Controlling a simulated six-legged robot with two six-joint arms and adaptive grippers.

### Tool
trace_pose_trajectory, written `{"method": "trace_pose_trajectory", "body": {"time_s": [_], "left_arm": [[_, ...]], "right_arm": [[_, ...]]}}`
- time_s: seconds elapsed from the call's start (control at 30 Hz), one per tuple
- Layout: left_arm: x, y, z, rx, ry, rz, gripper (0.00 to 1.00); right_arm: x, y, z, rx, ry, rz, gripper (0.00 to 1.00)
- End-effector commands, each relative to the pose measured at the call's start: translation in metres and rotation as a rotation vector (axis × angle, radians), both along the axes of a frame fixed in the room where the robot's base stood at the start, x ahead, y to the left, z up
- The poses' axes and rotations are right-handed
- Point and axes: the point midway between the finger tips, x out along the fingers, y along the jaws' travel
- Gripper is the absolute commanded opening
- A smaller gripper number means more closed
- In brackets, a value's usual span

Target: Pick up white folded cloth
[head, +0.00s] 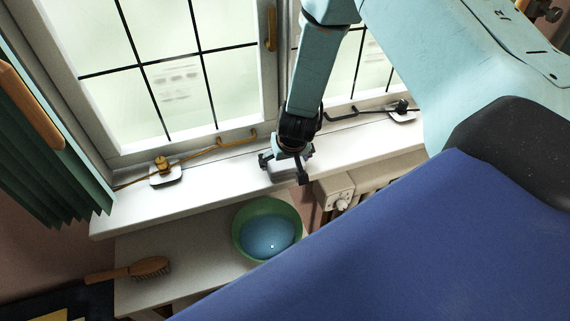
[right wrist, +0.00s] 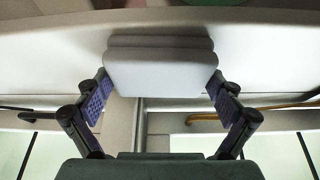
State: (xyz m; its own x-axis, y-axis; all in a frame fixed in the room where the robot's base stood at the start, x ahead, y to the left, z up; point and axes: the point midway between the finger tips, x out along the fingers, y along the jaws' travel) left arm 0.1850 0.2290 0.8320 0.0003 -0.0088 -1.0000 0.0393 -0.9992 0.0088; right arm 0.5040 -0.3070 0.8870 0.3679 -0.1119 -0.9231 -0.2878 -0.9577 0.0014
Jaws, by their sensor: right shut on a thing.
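The white folded cloth (head: 284,173) is at the window sill in the head view, between the fingers of my right gripper (head: 284,167). In the right wrist view the cloth (right wrist: 160,72) shows as a thick, pale, layered block with rounded edges. The two purple-padded fingers of my right gripper (right wrist: 160,88) press on its left and right sides. I cannot tell whether the cloth rests on the sill or is slightly above it. My left gripper is not in view.
The white window sill (head: 130,206) runs below the closed windows, with metal window stays (head: 165,174) on it. Below are a shelf (head: 185,250) with a green bowl (head: 239,226) holding something blue, a wooden brush (head: 150,267), and a radiator (head: 375,176) at right.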

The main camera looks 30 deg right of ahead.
Motion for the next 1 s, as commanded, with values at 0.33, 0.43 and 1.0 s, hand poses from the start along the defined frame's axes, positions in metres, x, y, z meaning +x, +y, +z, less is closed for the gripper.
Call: {"method": "trace_pose_trajectory", "body": {"time_s": [0.33, 0.43, 1.0], "left_arm": [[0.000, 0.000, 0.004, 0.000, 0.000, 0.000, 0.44], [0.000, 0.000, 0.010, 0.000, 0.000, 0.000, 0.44], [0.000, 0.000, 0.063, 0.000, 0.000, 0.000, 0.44]], "right_arm": [[-0.001, 0.000, 0.008, 0.000, 0.002, 0.001, 0.62], [0.000, 0.000, 0.020, 0.001, 0.000, 0.001, 0.62], [0.000, 0.000, 0.117, 0.001, 0.000, -0.001, 0.62]]}}
